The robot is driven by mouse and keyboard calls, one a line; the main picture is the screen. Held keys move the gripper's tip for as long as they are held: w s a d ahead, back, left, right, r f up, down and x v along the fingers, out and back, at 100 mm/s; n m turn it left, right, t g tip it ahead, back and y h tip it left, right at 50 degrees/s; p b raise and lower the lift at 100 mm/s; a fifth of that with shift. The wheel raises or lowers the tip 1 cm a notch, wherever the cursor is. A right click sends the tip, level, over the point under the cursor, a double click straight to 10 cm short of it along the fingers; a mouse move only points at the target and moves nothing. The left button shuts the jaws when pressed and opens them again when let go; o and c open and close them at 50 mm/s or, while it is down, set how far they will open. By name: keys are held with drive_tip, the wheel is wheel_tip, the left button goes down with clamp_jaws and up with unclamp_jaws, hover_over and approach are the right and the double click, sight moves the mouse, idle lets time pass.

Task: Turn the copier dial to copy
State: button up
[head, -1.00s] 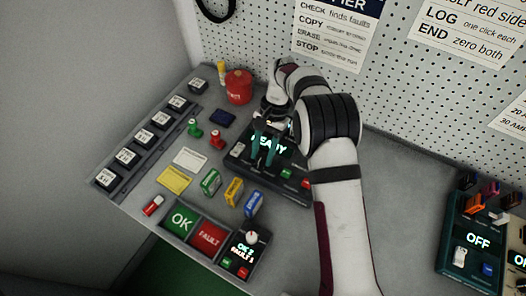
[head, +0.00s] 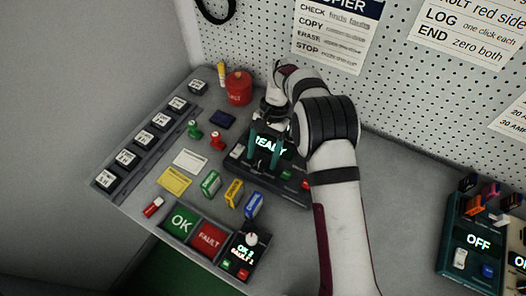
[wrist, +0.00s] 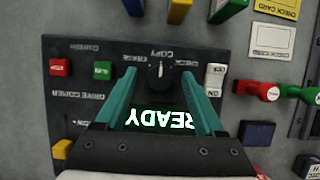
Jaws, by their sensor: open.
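The copier (head: 235,163) is a dark panel with a lit READY display, and it fills the middle of the wrist view (wrist: 225,52). Its round black dial (wrist: 160,72) sits below upside-down CHECK, COPY and ERASE labels in the wrist view. A pale mark on the dial seems to point up toward COPY, but it is too small to be sure. My gripper (head: 264,162) is above the copier, with its teal fingers open. In the wrist view the fingertips (wrist: 160,78) are apart on either side of the dial, with nothing held. In the head view the fingers hide the dial.
The copier has a white switch (wrist: 215,76), a green button (wrist: 102,70) and a red button (wrist: 60,67). Blue, yellow and green drives (head: 233,191) stand in front. A red pot (head: 239,86) stands behind left. A pegboard (head: 415,95) closes the back.

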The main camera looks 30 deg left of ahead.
drive_tip(key=v, duration=1.2)
drive_tip(key=d+r+m, duration=0.1)
drive_tip(key=d+r, duration=0.7)
drive_tip(key=d, duration=0.1)
drive_tip(key=s+d+r+m+t+y, duration=0.15)
drive_tip(key=s+d+r, duration=0.25)
drive_tip(key=s+d, duration=0.6)
drive_tip(key=s+d+f+m+t, duration=0.1)
drive_tip(key=s+d+f, duration=0.2)
drive_tip(key=s, duration=0.4)
drive_tip(key=s+d+f+m+t, duration=0.2)
drive_tip(key=s+d, duration=0.3)
drive_tip(key=s, duration=0.3)
drive_tip(key=shift+d+f, duration=0.3)
drive_tip(key=shift+f, duration=0.15)
